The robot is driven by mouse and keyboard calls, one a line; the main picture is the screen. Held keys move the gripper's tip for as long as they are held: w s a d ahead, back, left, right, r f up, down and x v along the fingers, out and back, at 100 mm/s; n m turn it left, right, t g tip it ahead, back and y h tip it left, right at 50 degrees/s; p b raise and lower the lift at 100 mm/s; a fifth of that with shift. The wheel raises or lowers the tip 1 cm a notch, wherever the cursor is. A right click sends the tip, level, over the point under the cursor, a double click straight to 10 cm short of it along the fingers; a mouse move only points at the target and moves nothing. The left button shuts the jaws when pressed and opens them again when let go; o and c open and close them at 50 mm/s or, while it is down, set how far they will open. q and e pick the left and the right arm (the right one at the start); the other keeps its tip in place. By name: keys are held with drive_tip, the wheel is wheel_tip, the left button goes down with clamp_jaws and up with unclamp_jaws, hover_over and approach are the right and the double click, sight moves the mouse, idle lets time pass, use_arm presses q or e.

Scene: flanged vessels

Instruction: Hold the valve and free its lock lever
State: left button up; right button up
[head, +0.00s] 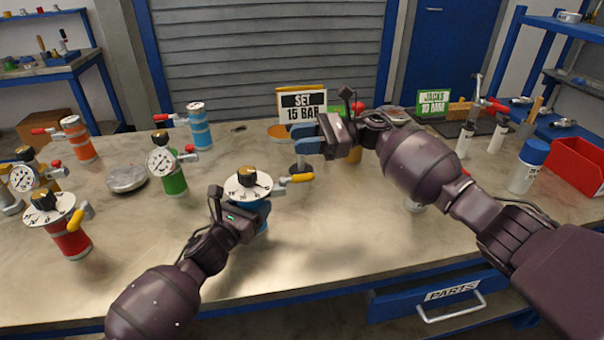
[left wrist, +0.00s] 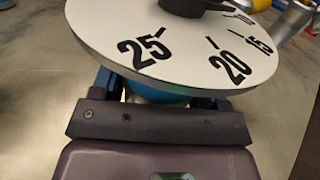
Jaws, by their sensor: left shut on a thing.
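The valve has a blue body (head: 262,212), a white numbered dial (head: 236,190), a black knob (head: 247,175) and a yellow lock lever (head: 297,179) pointing right. My left gripper (head: 243,213) is shut on the blue body below the dial.
A sign (head: 302,103) reads "SET 15 BAR". A red valve (head: 70,240), a green valve (head: 172,176) and other vessels stand at the left. A round metal disc (head: 126,178) lies between them. A white bottle (head: 525,170) and red bin (head: 577,165) are right. The front middle is clear.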

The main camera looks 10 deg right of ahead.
idle(0.3)
use_arm(q)
drive_tip(key=o, duration=1.5)
drive_tip(key=shift+c, duration=0.2)
